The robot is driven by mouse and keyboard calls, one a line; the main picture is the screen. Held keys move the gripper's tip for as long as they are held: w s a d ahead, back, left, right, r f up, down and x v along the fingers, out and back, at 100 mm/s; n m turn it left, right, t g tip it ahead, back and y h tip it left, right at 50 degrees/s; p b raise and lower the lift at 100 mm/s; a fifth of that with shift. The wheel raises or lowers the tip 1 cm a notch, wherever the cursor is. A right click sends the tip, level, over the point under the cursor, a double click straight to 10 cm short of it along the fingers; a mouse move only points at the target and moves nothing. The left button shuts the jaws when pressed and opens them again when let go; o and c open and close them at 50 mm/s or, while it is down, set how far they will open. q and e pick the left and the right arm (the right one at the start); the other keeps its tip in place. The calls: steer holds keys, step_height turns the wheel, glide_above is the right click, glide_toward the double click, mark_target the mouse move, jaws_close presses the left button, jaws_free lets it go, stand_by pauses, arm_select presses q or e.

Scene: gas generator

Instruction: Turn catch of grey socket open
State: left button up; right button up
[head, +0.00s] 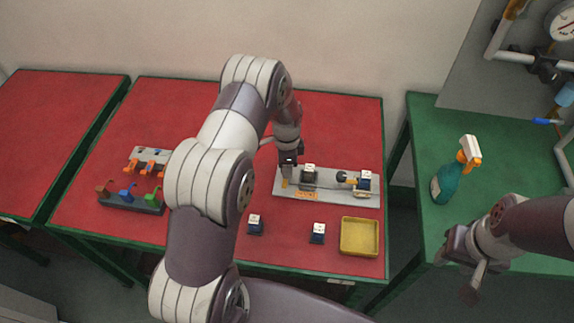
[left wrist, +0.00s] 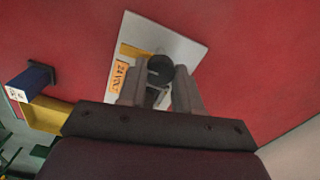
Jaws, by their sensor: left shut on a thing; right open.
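A pale grey board (head: 330,202) lies on the red table and bears several fittings and an orange label (head: 307,196). My left gripper (head: 288,172) points down at the board's left end. In the left wrist view its fingers (left wrist: 160,88) are shut on a dark grey round part (left wrist: 160,68), apparently of the grey socket. The fingers hide much of this part, so the catch's angle cannot be told. The label, reading 24 VOLT (left wrist: 119,76), is beside the fingers. My right gripper (head: 466,268) is open and empty at the lower right, away from the board.
Blue blocks with white tops (head: 255,225) (head: 318,233) and a yellow tray (head: 359,237) stand in front of the board. A rack with coloured parts (head: 130,200) is at the left. A spray bottle (head: 447,182) stands on the green table (head: 510,150).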

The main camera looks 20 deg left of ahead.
arm_select(q)
steer(key=shift+w+r+m, duration=0.15)
steer(key=shift+m, duration=0.15)
steer(key=o, duration=1)
steer(key=shift+o, duration=0.2)
steer(key=shift+a, duration=0.1)
steer(key=shift+r, duration=0.2)
step_height(320, 180, up, 12)
steer(key=b, duration=0.2)
steer(key=shift+s+r, duration=0.15)
steer(key=shift+s, duration=0.05)
